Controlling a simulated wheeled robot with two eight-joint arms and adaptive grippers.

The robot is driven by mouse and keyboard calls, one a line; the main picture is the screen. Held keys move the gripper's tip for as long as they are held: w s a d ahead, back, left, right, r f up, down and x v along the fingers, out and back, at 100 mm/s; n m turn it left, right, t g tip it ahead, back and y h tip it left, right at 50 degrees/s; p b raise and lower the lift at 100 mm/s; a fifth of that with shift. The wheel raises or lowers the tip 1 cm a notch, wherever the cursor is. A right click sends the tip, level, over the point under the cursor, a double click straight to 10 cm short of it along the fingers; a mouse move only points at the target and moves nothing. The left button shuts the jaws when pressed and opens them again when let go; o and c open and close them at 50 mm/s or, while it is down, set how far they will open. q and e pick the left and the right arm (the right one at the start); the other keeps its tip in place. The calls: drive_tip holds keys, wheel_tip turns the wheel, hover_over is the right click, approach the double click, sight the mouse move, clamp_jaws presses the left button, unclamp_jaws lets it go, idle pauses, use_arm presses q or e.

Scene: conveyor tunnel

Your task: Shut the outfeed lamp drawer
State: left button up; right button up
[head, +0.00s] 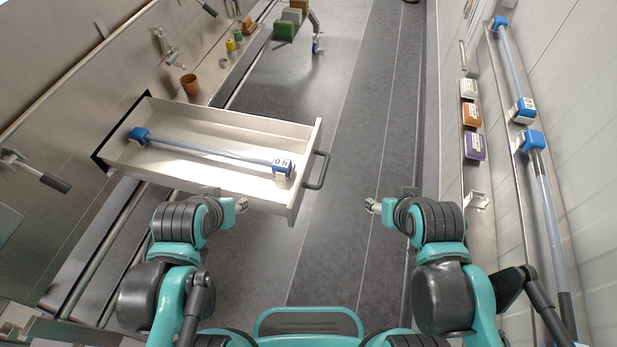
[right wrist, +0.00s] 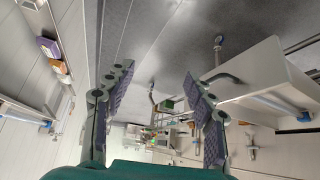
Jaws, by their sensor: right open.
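The drawer (head: 303,172) is pulled well out of the left wall in the head view, with a dark bar handle (head: 323,170) on its front. A lamp tube with blue end caps (head: 210,150) lies inside it. My left gripper (head: 242,205) is beside the drawer's near side; its fingers are too small to read. My right gripper (head: 369,205) is over the floor, right of the drawer front and apart from the handle. In the right wrist view its two fingers (right wrist: 160,80) are spread with nothing between them. The drawer (right wrist: 262,72) and handle (right wrist: 222,79) show there beyond the right finger.
A brown cup (head: 190,85) and small coloured items stand on the left ledge beyond the drawer. The right shelf holds coloured boxes (head: 471,115) and more lamp tubes (head: 545,190). A green block (head: 285,30) is at the far end. The floor aisle (head: 350,130) is clear.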

drive_tip(key=shift+w+a+r+m, duration=0.1)
drive_tip(key=shift+m, duration=0.2)
drive_tip(key=c, duration=0.5)
drive_tip(key=shift+w+a+r+m+g+p, duration=0.2)
drive_tip(key=shift+a+m+g+p, duration=0.15)
drive_tip(key=shift+m, duration=0.25)
drive_tip(key=c, duration=0.5)
drive_tip(key=w+a+m, duration=0.1)
drive_tip(key=m, duration=0.1)
drive_tip(key=w+a+m+g+y+p, duration=0.1)
drive_tip(key=m, duration=0.2)
drive_tip(key=w+a+m+g+y+p, duration=0.1)
drive_tip(key=m, duration=0.2)
drive_tip(key=shift+a+r, duration=0.35)
clamp_jaws()
drive_tip(key=w+a+f+m+g+y+b, duration=0.1)
drive_tip(key=w+a+f+m, duration=0.1)
drive_tip(key=a+f+m, duration=0.3)
drive_tip(key=w+a+f+m+g+y, duration=0.1)
drive_tip(key=w+a+f+m+g, duration=0.1)
drive_tip(key=a+f+m, duration=0.3)
drive_tip(key=a+m, duration=0.1)
drive_tip(key=a, duration=0.2)
drive_tip(key=shift+w+f+b, duration=0.35)
drive_tip(key=shift+a, duration=0.1)
